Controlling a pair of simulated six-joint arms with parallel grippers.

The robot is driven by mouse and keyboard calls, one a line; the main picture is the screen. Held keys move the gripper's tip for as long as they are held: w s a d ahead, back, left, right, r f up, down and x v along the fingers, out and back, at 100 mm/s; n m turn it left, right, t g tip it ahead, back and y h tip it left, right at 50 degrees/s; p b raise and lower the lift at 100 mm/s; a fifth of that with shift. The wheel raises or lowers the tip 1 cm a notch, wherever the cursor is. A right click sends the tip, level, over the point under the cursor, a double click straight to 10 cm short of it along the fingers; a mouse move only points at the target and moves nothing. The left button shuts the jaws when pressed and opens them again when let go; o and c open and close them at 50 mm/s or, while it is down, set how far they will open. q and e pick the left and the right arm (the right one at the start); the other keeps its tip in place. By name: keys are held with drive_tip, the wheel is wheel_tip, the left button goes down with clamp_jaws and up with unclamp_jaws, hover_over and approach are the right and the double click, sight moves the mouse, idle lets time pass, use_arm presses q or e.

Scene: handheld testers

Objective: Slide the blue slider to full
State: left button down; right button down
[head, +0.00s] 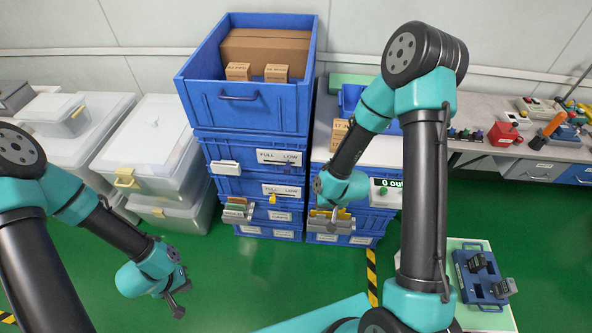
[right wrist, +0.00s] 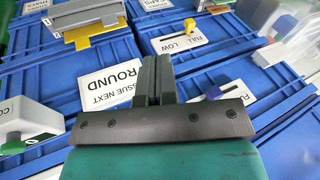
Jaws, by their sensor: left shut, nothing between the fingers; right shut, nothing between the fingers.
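The blue slider (right wrist: 213,93) is a small knob in a dark slot on a white FULL/LOW label plate (right wrist: 235,90) on a blue bin front, in the right wrist view. It lies right of my right gripper (right wrist: 154,66), apart from the fingertips. It looks left of the slot's middle, but its exact position is unclear. My left gripper (head: 178,302) is shut and empty, low over the green floor.
A yellow knob (head: 272,198) sits on the left stack. A card reads ISSUE NEXT ROUND (right wrist: 112,85). A blue crate with boxes (head: 237,110) tops the left stack. The floor (head: 225,265) in front is clear.

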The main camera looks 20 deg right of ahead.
sight(288, 167)
drive_tip(key=w+d+r+t, duration=0.2)
drive_tip(key=w+d+r, duration=0.1)
drive_tip(key=w+r, duration=0.6)
drive_tip(key=shift+m+t, duration=0.4)
drive_tip(key=shift+w, duration=0.1)
drive_tip(key=w+a+f, duration=0.6)
drive_tip(key=w+f, duration=0.1)
drive_tip(key=f, duration=0.1)
drive_tip(key=shift+a, duration=0.15)
